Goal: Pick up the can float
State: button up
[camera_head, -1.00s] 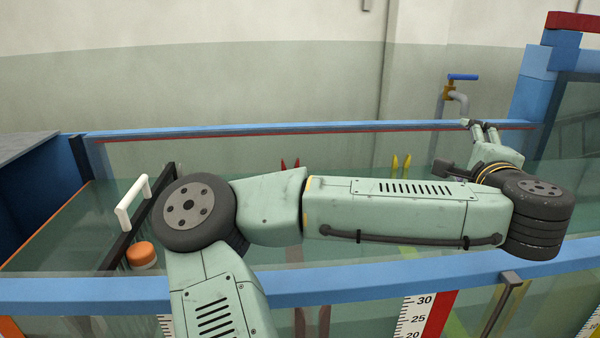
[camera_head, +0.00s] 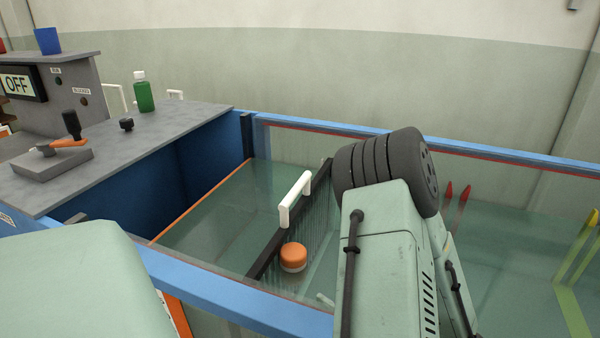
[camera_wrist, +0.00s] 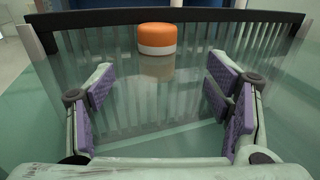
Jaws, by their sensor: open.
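The can float (camera_head: 293,256) is a short cylinder with an orange top and a white lower part. In the head view it floats in the flume's water beside the dark-framed rack with a white handle. It also shows in the wrist view (camera_wrist: 157,38), upright at the top middle, in front of the rack's dark bar. My gripper (camera_wrist: 158,83) is open and empty, its purple-padded fingers spread left and right of the line to the float. The float lies beyond the fingertips, apart from them. In the head view my arm hides the gripper.
The rack (camera_head: 262,262) with its white handle (camera_head: 295,199) crosses the flume close to the float. The blue flume rim (camera_head: 215,289) runs along the near side. Red prongs (camera_head: 459,199) and yellow prongs (camera_head: 582,245) stand to the right. A green bottle (camera_head: 144,92) stands on the grey bench.

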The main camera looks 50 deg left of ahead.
aim_at(303, 265)
jog(key=a, duration=0.2)
jog(key=s+a, duration=0.1)
jog(key=a, duration=0.1)
jog(key=shift+s+a+b, duration=0.2)
jog(key=shift+a+b, duration=0.15)
jog(key=shift+b, duration=0.05)
jog(key=shift+s+a+f+b, duration=0.15)
jog(key=shift+a+b, duration=0.15)
jog(key=shift+a, duration=0.45)
jog(key=shift+s+a+r+b, duration=0.15)
jog(key=shift+a+b, duration=0.15)
jog(key=shift+a, duration=0.5)
jog(key=shift+s+a+f+b, duration=0.15)
jog(key=shift+a+b, duration=0.15)
jog(key=shift+a, duration=0.45)
jog(key=shift+a+r, duration=0.2)
jog(key=shift+a, duration=0.5)
jog(key=shift+c, duration=0.3)
jog(key=c, duration=1.4)
jog(key=shift+r, duration=0.15)
